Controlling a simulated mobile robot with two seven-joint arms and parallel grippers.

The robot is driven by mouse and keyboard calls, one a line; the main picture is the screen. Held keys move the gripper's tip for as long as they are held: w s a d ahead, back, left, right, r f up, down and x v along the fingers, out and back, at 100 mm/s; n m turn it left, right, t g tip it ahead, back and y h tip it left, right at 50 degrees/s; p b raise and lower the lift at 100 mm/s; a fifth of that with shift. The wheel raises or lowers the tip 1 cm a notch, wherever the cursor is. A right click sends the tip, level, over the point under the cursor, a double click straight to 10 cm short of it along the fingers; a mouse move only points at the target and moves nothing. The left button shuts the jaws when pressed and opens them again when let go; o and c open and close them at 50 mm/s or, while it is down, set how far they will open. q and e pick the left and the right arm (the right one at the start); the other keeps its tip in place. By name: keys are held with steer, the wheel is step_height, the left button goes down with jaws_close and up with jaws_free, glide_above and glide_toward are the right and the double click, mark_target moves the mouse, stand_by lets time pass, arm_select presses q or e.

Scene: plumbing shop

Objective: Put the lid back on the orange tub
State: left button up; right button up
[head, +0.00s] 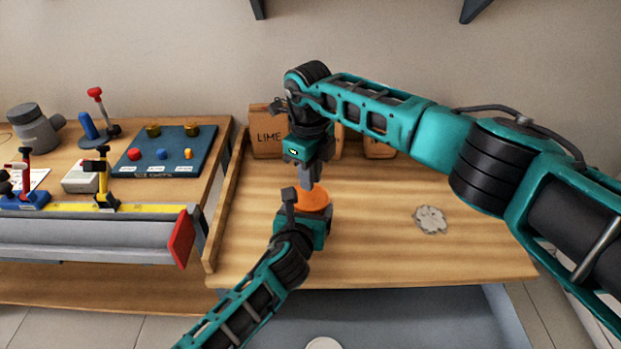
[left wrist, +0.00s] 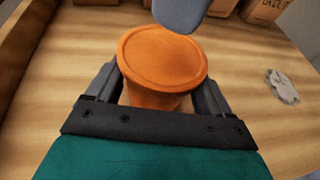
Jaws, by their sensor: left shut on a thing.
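The orange tub (left wrist: 150,98) stands upright on the wooden bench top. An orange disc-shaped lid (left wrist: 163,55) lies on its mouth; it also shows in the head view (head: 316,201). I cannot tell whether the lid is fully seated. My left gripper (head: 304,214) is shut around the tub's sides, with one finger on each side in the left wrist view (left wrist: 157,92). My right gripper (head: 311,182) points down above the lid and looks shut and empty. Its grey tip overlaps the lid's far edge in the left wrist view; I cannot tell whether it touches.
Cardboard boxes (head: 267,138), one marked LIME, stand behind my right gripper. A crumpled grey rag (head: 431,220) lies to the right of the tub. A wooden edge strip (head: 225,200) borders the bench at left. Beyond it stands a bench with a blue board (head: 165,163) and clamps.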

mark_target(311, 197)
arm_select(q)
steer(key=o, duration=1.4)
steer(key=shift+s, duration=0.15)
steer(key=shift+s+r, duration=0.15)
steer(key=shift+s, duration=0.1)
arm_select(e)
steer(key=shift+r, duration=0.15)
steer(key=shift+r+p, duration=0.85)
steer(key=shift+p, duration=0.1)
arm_select(q)
steer(key=v, duration=1.2)
steer(key=shift+a, duration=0.15)
arm_select(e)
steer(key=shift+f, duration=0.15)
arm_select(q)
steer(key=shift+f+b, duration=2.85)
steer(key=shift+f, duration=0.05)
arm_select(e)
steer(key=shift+w+f, duration=0.1)
steer(key=shift+f, duration=2.8)
